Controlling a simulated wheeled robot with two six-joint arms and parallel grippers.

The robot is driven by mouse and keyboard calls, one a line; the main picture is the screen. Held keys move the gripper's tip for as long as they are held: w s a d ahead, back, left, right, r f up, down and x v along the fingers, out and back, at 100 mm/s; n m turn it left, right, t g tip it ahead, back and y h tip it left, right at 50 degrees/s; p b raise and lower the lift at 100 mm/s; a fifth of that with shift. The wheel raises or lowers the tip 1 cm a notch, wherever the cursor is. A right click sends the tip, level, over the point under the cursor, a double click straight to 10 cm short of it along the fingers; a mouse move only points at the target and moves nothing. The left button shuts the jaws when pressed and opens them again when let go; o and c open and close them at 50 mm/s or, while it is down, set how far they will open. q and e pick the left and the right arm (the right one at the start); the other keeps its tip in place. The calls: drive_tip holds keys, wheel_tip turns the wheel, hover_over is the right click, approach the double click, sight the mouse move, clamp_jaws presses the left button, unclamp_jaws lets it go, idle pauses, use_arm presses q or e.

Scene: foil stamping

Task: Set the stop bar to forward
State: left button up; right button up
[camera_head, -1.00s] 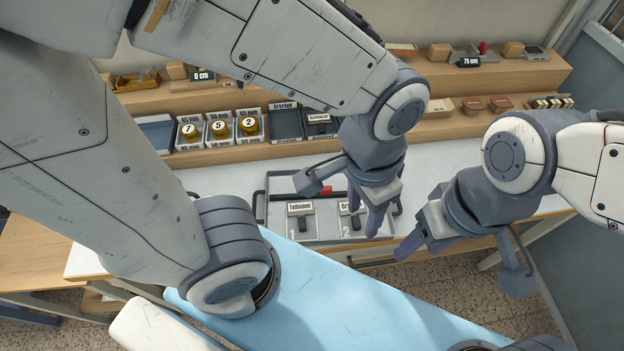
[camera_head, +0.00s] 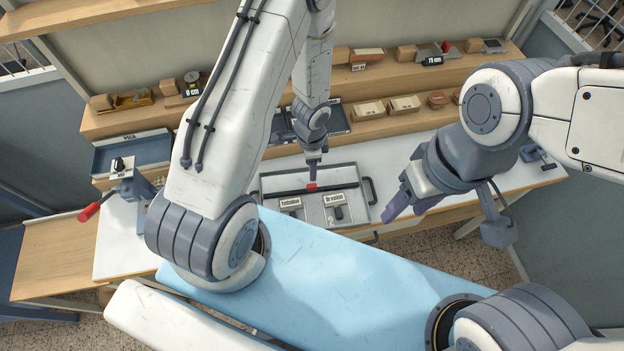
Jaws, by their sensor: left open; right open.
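A shallow grey tray (camera_head: 352,176) with handles lies on the white worktop, with two labelled blocks with dark knobs (camera_head: 338,212) in its front part. A dark bar (camera_head: 340,186) with a red tab (camera_head: 311,187) runs across the tray behind them; it looks like the stop bar, but I cannot read a setting on it. My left gripper (camera_head: 312,174) is open and points down right at the red tab. Its fingers are small here, and I cannot tell whether they touch the tab. My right gripper (camera_head: 396,208) is open and empty, right of the tray.
A press with a red-handled lever (camera_head: 97,207) stands at the left. A blue-grey tray (camera_head: 133,153) lies behind it. Wooden shelves (camera_head: 388,121) with boxes and small tools line the back.

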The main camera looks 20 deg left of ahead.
sight(312, 185)
use_arm(q)
wheel_tip(312, 185, down, 10)
drive_tip(key=b, duration=1)
drive_tip(key=shift+f, duration=0.15)
clamp_jaws()
idle(0.8)
